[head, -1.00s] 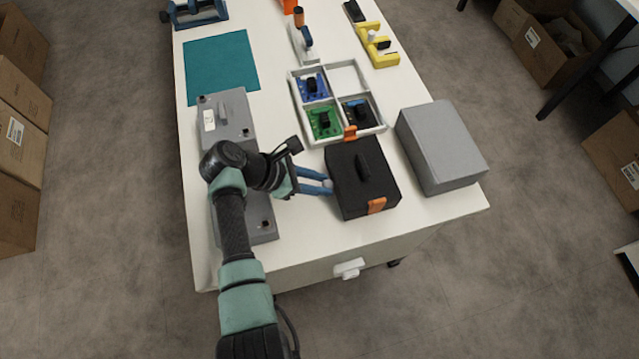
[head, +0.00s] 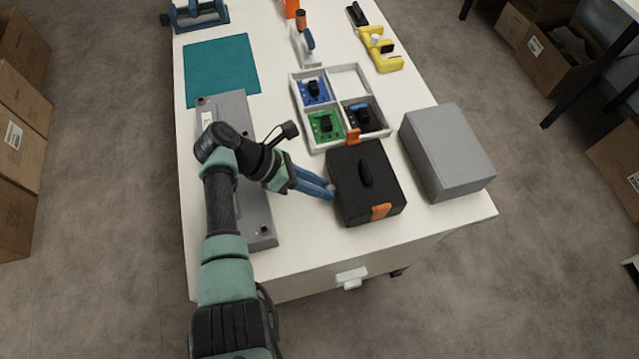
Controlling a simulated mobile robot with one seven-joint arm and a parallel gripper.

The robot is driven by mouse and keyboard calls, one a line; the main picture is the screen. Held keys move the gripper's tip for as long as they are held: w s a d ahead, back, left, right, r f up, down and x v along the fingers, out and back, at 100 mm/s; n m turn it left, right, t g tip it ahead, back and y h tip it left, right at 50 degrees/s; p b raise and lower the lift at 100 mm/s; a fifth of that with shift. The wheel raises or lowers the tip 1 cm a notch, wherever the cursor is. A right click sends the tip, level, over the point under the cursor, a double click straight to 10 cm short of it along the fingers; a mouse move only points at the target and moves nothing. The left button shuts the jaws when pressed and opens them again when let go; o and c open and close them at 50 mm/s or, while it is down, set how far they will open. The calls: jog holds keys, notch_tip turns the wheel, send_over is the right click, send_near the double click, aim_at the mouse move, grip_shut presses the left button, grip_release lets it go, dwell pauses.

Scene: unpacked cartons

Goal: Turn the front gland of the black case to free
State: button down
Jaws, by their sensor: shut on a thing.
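The black case (head: 366,183) stands on the white table with a dark handle on its lid. It has an orange clip (head: 381,211) at its near edge and another (head: 353,136) at its far edge. My gripper (head: 331,190) reaches in from the left, its blue fingers at the case's left side. The fingers are shut on a small light grey part there, the gland (head: 332,186), mostly hidden by the fingertips. Its exact angle cannot be made out.
A grey box (head: 446,150) stands close to the right of the case. A white divided tray (head: 340,105) with circuit boards lies just beyond it. A long grey housing (head: 257,215) lies under my arm. A teal mat (head: 221,70) lies further back.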

jog(key=c, duration=0.9)
grip_release()
jog(key=shift+a, duration=0.1)
jog(key=b+v, duration=0.1)
jog(key=v, duration=1.1)
jog(key=shift+a+r, duration=0.25)
jog(key=shift+r, duration=0.05)
